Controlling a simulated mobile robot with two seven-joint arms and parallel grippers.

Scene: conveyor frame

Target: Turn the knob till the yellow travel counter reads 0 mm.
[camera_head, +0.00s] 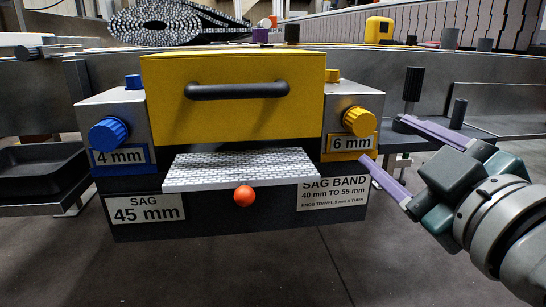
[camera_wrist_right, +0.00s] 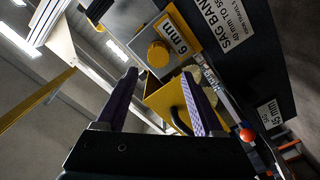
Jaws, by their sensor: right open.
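The yellow knob (camera_head: 358,121) sits at the right end of the conveyor frame's front housing, above a yellow-framed travel counter (camera_head: 351,144) that reads 6 mm. In the right wrist view the yellow knob (camera_wrist_right: 158,53) shows beyond the fingertips, beside the counter (camera_wrist_right: 178,38). My right gripper (camera_head: 380,140) is open, its two purple fingers pointing left towards the knob's side of the housing. The fingers appear apart from the knob, with nothing between them. My left gripper is out of view.
A blue knob (camera_head: 108,133) with a 4 mm counter is at the left end. A yellow cover (camera_head: 232,100) with a black handle, a grey link band (camera_head: 240,168) and an orange ball (camera_head: 243,196) lie between. A plate (camera_head: 147,209) reads SAG 45 mm. Dark posts (camera_head: 413,84) stand at the right.

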